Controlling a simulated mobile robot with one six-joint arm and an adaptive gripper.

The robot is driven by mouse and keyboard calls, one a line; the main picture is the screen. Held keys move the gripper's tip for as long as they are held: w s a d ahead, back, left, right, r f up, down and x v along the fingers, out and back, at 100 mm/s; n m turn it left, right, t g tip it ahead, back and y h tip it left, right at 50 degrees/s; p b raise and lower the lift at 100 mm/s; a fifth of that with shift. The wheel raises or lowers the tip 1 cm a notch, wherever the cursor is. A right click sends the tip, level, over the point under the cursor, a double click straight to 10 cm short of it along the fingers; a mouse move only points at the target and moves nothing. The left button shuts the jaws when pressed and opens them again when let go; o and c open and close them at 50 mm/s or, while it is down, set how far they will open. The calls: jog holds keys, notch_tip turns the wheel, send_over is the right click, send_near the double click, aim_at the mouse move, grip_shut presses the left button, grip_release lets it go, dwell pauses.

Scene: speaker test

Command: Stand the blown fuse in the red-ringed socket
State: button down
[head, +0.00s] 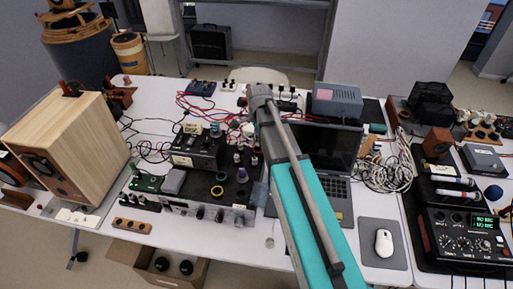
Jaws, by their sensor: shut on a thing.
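My arm reaches in from the bottom right, and my gripper (248,132) hangs at its far end, above the back of the amplifier. It is small and partly lost among red wires here. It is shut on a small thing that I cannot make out. The open amplifier (178,208) has a black top with a yellow ring (217,191) and a dark green ring (242,176) on it. Small silver upright parts (237,158) stand behind the rings. I cannot pick out a red-ringed socket, and I cannot tell which small part is the blown fuse.
A wooden speaker (85,140) stands on the left of the white table. A black transformer unit (195,150) sits on the amplifier. A laptop (338,195), a mouse (383,243) and coiled white cable (385,172) lie to the right. Loose wires cross the back.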

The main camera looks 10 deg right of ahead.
jog(key=shift+w+f, duration=0.4)
jog(key=shift+f, duration=0.1)
jog(key=shift+w+f+b, duration=0.55)
jog(key=shift+f+b, duration=0.15)
jog(key=shift+b, duration=0.25)
jog(key=shift+s+f+b, duration=0.15)
jog(key=shift+f+b, duration=1.15)
jog(key=shift+f+b, duration=0.35)
jog(key=c, duration=0.5)
grip_release()
jog(key=shift+r, duration=0.2)
notch_tip(320, 180, up, 12)
jog(key=p, duration=1.2)
jog(key=shift+r+p, duration=0.15)
jog(key=shift+p, duration=0.25)
